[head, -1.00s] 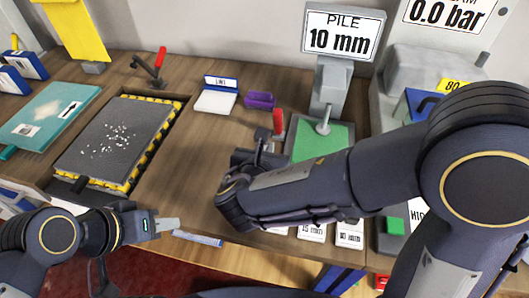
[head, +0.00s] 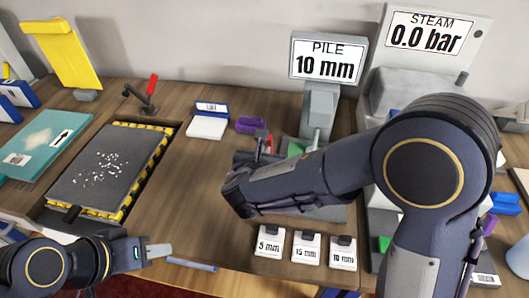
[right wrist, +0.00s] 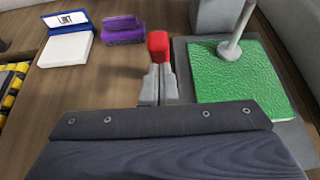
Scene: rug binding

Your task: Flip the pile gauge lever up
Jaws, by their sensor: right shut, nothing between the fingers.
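The pile gauge (head: 318,110) stands at the back with a display reading PILE 10 mm. Its foot rests on a green pad (right wrist: 240,85) in the right wrist view. The red grip of the lever (right wrist: 158,44) is left of the pad, just beyond my right fingertips. In the head view the lever is mostly hidden by my right gripper (head: 262,143). My right gripper (right wrist: 158,82) is shut and empty, close to the red grip; I cannot tell whether they touch. My left gripper (head: 160,250) hangs near the front edge, its finger gap unclear.
Labelled tags (head: 306,246) sit in front of the gauge. A second red-handled lever (head: 152,85) stands behind the grey rug panel (head: 100,185). The middle wood is clear.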

